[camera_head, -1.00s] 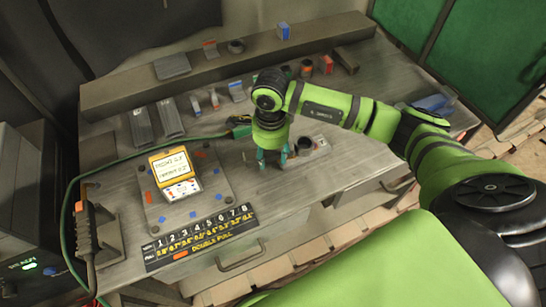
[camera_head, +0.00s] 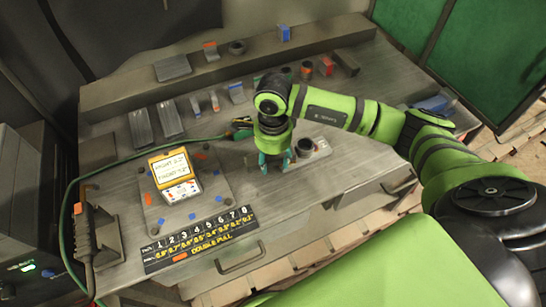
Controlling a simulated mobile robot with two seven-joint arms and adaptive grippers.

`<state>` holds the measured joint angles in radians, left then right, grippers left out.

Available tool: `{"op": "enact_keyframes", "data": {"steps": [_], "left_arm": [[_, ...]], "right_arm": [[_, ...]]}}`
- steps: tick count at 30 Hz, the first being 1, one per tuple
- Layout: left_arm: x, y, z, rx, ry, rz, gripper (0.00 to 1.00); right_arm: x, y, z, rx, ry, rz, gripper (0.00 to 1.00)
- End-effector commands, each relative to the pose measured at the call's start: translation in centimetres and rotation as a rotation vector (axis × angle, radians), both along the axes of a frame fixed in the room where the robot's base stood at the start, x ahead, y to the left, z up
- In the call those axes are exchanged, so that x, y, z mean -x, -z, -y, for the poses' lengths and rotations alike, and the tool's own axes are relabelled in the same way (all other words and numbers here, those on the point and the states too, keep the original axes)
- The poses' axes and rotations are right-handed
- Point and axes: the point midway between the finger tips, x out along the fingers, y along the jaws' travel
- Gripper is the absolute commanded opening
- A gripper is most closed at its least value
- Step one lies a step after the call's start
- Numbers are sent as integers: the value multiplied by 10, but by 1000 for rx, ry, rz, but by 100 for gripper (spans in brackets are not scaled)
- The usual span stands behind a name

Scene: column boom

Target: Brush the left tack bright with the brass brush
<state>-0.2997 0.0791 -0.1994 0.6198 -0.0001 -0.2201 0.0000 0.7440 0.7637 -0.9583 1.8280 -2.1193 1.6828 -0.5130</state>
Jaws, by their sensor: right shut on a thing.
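My right gripper (camera_head: 276,164) points down over the bench, front of centre, its teal fingers close to the top. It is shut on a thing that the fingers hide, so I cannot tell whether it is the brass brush. A grey flat plate (camera_head: 219,187) with small blue and orange marks lies to its left. I cannot make out the left tack on it at this size. My left gripper is not in view.
A dark round cup (camera_head: 305,147) stands in a grey holder right of the gripper. A green cable (camera_head: 120,165) crosses the left side. A numbered black strip (camera_head: 200,238) lies along the front edge. Blocks and cups line the back ledge (camera_head: 130,92).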

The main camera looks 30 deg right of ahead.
Motion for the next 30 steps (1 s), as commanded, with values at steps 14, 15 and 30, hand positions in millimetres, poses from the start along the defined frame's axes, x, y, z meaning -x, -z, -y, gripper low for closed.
{"op": "enact_keyframes", "data": {"steps": [14,15,30], "left_arm": [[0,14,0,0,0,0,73],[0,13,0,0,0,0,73],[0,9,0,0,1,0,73]], "right_arm": [[-18,0,1,0,-1,0,10],[-16,0,1,0,-1,0,10],[3,-1,0,-1,1,2,10]]}}
